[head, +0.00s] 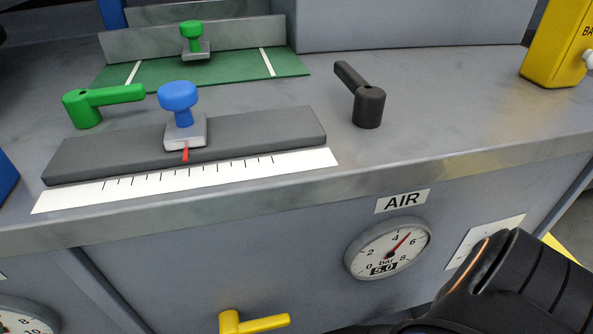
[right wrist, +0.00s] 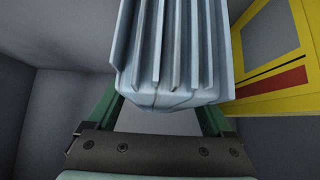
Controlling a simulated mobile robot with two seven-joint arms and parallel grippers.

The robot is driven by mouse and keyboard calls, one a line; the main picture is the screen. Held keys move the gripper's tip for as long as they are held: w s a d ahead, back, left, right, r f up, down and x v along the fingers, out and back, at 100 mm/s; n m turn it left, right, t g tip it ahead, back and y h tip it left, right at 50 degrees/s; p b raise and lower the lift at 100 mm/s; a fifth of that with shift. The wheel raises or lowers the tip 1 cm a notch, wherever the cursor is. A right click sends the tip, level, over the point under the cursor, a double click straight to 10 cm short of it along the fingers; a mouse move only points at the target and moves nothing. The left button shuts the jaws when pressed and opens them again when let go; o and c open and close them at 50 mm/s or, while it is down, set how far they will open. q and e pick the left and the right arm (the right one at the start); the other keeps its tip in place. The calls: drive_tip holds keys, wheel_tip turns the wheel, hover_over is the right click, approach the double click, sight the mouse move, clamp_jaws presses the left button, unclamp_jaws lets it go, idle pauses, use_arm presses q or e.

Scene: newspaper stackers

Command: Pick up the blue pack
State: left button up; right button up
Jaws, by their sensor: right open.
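In the right wrist view a pale blue-grey ribbed block (right wrist: 172,45) hangs in from the top, its rounded lower end facing me. It may be the blue pack, but I cannot tell for sure. My right gripper (right wrist: 160,118) is open, with one green finger to each side of the block's lower end. The block hides parts of the fingers, and I cannot tell whether they touch it. No blue pack is clear in the head view; only a blue piece (head: 5,178) shows at the left edge. My left gripper is not in view.
The grey bench holds a blue-knobbed slider (head: 182,100), a green lever (head: 95,102), a black lever (head: 366,100) and a yellow box (head: 557,40). Below are an AIR gauge (head: 388,250) and a yellow handle (head: 250,323). A yellow panel (right wrist: 270,50) stands right in the wrist view.

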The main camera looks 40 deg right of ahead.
drive_tip(key=shift+c, duration=0.3)
clamp_jaws()
idle(0.5)
drive_tip(key=shift+w, duration=0.1)
